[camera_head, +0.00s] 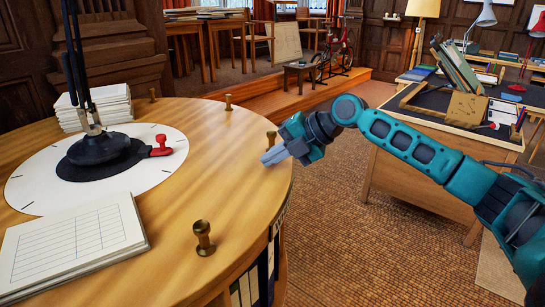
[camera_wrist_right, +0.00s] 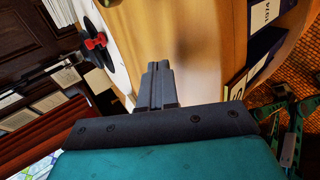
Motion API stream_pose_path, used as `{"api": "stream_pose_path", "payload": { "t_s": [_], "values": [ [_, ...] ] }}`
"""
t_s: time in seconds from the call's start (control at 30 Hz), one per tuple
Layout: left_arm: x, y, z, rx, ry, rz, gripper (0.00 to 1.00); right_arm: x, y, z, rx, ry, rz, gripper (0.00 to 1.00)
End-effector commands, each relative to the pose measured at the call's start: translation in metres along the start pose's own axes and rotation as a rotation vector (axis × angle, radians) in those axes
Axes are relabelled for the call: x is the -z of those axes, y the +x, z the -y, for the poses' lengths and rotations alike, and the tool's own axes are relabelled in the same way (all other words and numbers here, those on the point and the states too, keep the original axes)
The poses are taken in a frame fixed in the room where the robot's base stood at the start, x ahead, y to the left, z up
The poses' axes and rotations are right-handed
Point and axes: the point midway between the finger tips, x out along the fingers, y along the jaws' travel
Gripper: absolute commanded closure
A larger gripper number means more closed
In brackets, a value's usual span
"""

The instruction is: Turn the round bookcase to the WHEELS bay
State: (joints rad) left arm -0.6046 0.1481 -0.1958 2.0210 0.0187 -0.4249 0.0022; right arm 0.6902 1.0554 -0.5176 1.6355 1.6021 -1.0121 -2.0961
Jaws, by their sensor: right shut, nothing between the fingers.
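The round bookcase (camera_head: 225,165) has a wooden top with brass pegs around its rim, and it fills the left of the head view. One brass peg (camera_head: 203,238) stands at the near rim, another (camera_head: 228,102) at the far right. A peg (camera_head: 271,138) shows just behind my right gripper (camera_head: 266,158). That gripper is shut and empty, low over the right rim; I cannot tell whether it touches the peg. In the right wrist view its closed fingers (camera_wrist_right: 158,80) point at the bookcase top (camera_wrist_right: 190,45). No WHEELS label is readable. My left gripper is out of view.
A white dial (camera_head: 45,185) with a black lamp base and red pointer (camera_head: 160,148) sits on the top, beside paper stacks (camera_head: 75,245). Binders (camera_wrist_right: 262,15) fill the bookcase side. A drafting desk (camera_head: 400,175) stands to the right; open carpet lies between.

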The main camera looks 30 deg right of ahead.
Motion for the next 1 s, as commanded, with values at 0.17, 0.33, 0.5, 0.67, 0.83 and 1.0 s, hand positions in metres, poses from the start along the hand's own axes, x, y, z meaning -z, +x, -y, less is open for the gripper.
{"api": "stream_pose_path", "payload": {
  "t_s": [0.17,0.33,0.5,0.67,0.83,1.0],
  "values": [
    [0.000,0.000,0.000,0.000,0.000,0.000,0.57,-0.010,0.001,-0.002,-0.002,-0.003,-0.004,1.00],
    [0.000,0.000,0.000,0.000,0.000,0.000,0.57,-0.030,0.005,-0.005,-0.004,-0.016,-0.025,1.00],
    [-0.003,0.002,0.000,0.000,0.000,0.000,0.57,-0.050,0.008,-0.007,-0.003,-0.031,-0.040,1.00],
    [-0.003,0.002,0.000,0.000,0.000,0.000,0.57,-0.057,0.009,-0.007,-0.001,-0.041,-0.053,1.00],
    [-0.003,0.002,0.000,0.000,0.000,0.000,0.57,-0.058,0.009,-0.007,0.001,-0.042,-0.053,1.00],
    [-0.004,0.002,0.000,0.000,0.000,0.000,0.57,-0.060,0.010,-0.007,0.000,-0.041,-0.053,1.00]
  ]
}}
